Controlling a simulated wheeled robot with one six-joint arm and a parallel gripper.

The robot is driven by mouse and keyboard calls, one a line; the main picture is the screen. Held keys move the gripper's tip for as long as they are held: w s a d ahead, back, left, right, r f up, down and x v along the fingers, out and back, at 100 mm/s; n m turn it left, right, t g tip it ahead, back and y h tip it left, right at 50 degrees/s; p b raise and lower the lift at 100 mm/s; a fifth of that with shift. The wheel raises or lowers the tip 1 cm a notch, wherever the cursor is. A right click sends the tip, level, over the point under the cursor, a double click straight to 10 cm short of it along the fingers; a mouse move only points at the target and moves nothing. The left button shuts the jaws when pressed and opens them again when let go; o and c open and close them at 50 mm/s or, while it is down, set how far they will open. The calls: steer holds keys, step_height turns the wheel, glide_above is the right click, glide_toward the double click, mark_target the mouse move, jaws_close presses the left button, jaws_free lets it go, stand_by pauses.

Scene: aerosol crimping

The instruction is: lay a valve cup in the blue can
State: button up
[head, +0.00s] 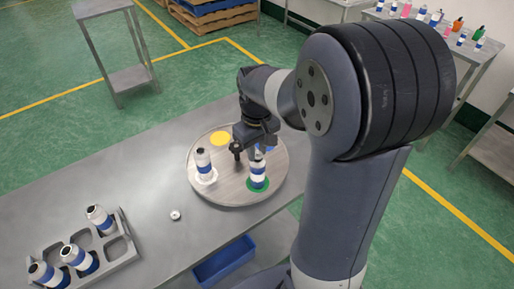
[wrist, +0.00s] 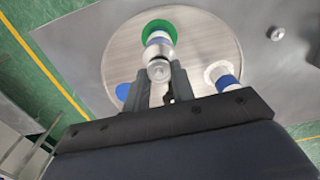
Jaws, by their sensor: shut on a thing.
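A white can with blue bands (head: 258,178) stands upright on the green spot of a round turntable (head: 222,194). It also shows in the wrist view (wrist: 157,40). My gripper (wrist: 160,78) is over this can's top, its two fingers close around a small silver round piece (wrist: 158,70), which looks like a valve cup. I cannot tell whether that piece touches the can's rim. In the head view my gripper (head: 260,149) partly covers the can's top. Another valve cup (head: 175,215) lies loose on the table; the wrist view shows it too (wrist: 305,33).
A second blue-banded can (head: 203,163) stands on the white spot, left of my gripper. The yellow spot (head: 220,138) is empty. A grey rack (head: 118,250) with several cans is at the lower left. A blue bin (head: 224,262) sits below the table edge.

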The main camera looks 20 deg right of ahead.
mark_target(257, 152)
steer(key=o, duration=1.6)
steer(key=shift+r, duration=0.15)
steer(key=shift+r+p, duration=2.7)
steer(key=shift+r, duration=0.65)
steer(key=shift+f, duration=0.15)
step_height(257, 152, down, 7)
steer(key=b, duration=0.5)
steer(key=shift+r, duration=0.4)
